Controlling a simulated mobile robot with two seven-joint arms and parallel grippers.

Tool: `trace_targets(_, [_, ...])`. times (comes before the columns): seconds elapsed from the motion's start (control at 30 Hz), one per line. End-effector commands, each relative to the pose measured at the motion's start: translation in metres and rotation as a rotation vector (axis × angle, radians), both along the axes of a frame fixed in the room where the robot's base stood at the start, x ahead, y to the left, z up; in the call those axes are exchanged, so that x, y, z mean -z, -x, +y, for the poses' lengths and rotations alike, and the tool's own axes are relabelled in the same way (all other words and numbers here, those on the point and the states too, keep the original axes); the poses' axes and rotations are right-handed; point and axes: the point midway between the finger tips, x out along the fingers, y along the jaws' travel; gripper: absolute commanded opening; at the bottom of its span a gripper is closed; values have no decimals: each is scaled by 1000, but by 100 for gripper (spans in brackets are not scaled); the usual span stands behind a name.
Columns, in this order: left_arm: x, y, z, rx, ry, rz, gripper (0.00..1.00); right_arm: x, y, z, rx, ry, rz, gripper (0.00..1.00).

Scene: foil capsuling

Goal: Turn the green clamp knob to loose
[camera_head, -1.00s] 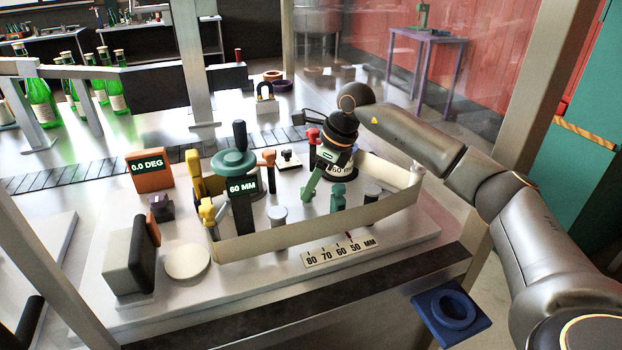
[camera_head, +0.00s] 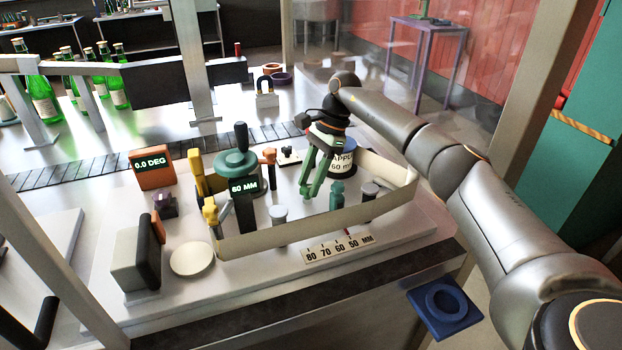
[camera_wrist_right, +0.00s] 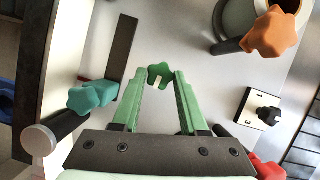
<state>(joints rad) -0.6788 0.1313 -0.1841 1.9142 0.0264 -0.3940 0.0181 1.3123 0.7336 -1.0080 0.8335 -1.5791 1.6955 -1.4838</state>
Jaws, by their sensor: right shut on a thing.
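The green clamp knob (camera_wrist_right: 157,70) is a small star-shaped knob with a pale mark, seen in the right wrist view between the tips of my green fingers. My right gripper (camera_wrist_right: 163,78) is shut on it. In the head view my right gripper (camera_head: 309,190) points down at the fixture, and its fingers mostly hide the knob. A teal star knob (camera_wrist_right: 93,96) stands apart from the fingers; in the head view it is the teal knob (camera_head: 336,191) just right of them. My left gripper is not in view.
A beige curved band (camera_head: 320,222) runs in front of the fixture, above a millimetre scale (camera_head: 338,248). A green handwheel (camera_head: 235,163) with a 60 MM display stands to the left. An orange knob (camera_wrist_right: 270,33) and a red knob (camera_wrist_right: 262,168) are near the gripper. A labelled cylinder (camera_head: 343,158) stands behind.

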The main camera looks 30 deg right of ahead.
Motion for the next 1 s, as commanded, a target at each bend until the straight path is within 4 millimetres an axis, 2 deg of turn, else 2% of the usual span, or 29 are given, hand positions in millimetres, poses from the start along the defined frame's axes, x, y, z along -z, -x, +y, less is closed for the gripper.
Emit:
trace_targets(0.3, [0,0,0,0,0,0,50,0,-1,0,-99,2,-2,0])
trace_targets(0.77, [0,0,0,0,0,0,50,-1,-1,0,-114,2,-3,0])
trace_targets(0.8, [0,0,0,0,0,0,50,-1,-1,0,-114,2,-3,44])
trace_targets(1.0, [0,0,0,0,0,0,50,0,-1,0,-112,2,-2,66])
